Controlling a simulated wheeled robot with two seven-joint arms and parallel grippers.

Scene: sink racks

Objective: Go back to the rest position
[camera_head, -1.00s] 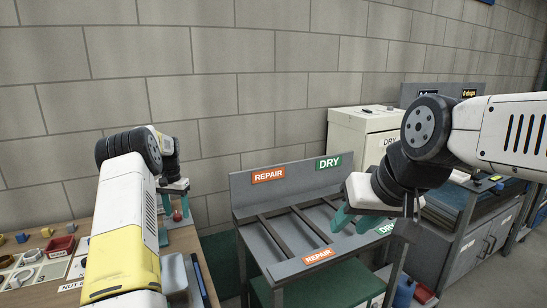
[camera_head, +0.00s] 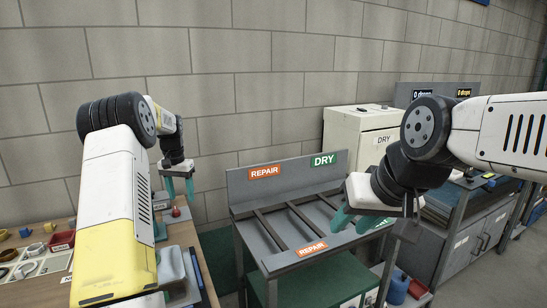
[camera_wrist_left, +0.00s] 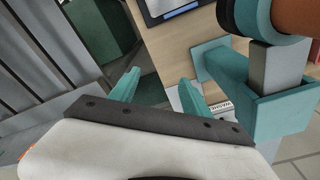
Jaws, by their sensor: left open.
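My left gripper (camera_head: 179,190) is open and empty, with its two teal fingers pointing down above the back of the wooden table at left. A small red round piece (camera_head: 176,212) sits below the fingers, apart from them. In the left wrist view the left gripper's fingers (camera_wrist_left: 158,92) are spread with nothing between them. My right gripper (camera_head: 355,219) hangs over the right part of the grey slotted rack (camera_head: 262,242), near its DRY end. Its two teal fingers are apart, with nothing visible between them.
The wooden table (camera_head: 182,236) holds a red tray (camera_head: 61,241) and several small parts at far left. A teal fixture with a grey post (camera_wrist_left: 285,112) stands close by in the left wrist view. A white DRY cabinet (camera_head: 350,135) stands behind the rack.

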